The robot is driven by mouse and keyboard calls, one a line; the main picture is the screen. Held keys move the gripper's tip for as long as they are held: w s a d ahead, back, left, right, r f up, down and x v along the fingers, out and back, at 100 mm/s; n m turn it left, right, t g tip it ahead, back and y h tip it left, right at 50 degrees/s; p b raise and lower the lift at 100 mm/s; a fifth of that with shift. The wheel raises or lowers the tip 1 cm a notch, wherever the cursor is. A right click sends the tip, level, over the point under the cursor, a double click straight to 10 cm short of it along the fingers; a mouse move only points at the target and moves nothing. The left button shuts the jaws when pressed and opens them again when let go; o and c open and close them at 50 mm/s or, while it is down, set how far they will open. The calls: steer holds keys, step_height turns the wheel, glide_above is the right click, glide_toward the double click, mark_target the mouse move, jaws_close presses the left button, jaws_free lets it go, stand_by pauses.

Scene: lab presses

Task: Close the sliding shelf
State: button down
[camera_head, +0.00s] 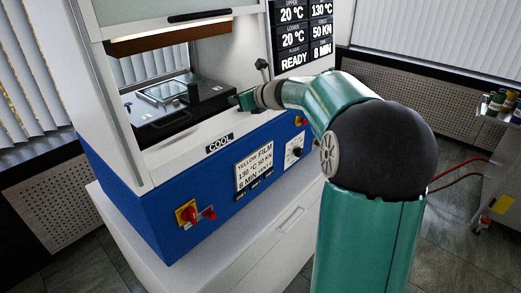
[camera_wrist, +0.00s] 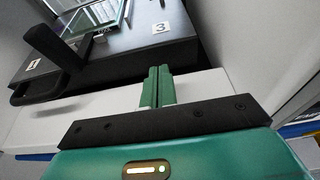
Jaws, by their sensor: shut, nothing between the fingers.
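The sliding shelf (camera_head: 165,118) is a dark slab in the open chamber of the blue and white press. A framed glassy plate (camera_head: 162,91) lies on top of it. My gripper (camera_head: 243,101) is at the right side of the chamber opening. In the wrist view its green fingers (camera_wrist: 158,72) are shut and empty, pointing at the shelf's front below the "3". I cannot tell whether they touch it.
The white sill (camera_wrist: 100,110) runs below the shelf. The raised chamber door (camera_head: 170,12) hangs above the opening. A blue control panel (camera_head: 190,205) with a red switch (camera_head: 187,214) is below. A lever with a black knob (camera_head: 262,65) stands near my gripper. A side cart (camera_head: 490,170) is at the right.

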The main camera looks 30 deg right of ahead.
steer(key=s+d, duration=0.3)
steer(key=s, duration=0.6)
steer(key=shift+s+d, duration=0.25)
stand_by(0.4)
steer(key=s+a+f+n+g, duration=0.1)
steer(key=s+a+n+g, duration=0.2)
steer(key=s+a+n, duration=0.35)
steer(key=s+a+f+n+g, duration=0.2)
steer(key=s+a+n, duration=0.2)
steer(key=a+n, duration=0.45)
steer(key=s+a+f+n+g+h, duration=0.1)
steer(key=s+a+f+n+h, duration=0.1)
steer(key=s+n, duration=0.6)
steer(key=s+a+f+n+g+h, duration=0.1)
steer(key=s+a+f+n+h, duration=0.1)
steer(key=s+n, duration=0.7)
step_height(320, 180, down, 2)
steer(key=shift+s+a+f+g+h, duration=0.1)
steer(key=shift+s+a+g+h, duration=0.25)
steer(key=shift+a, duration=0.55)
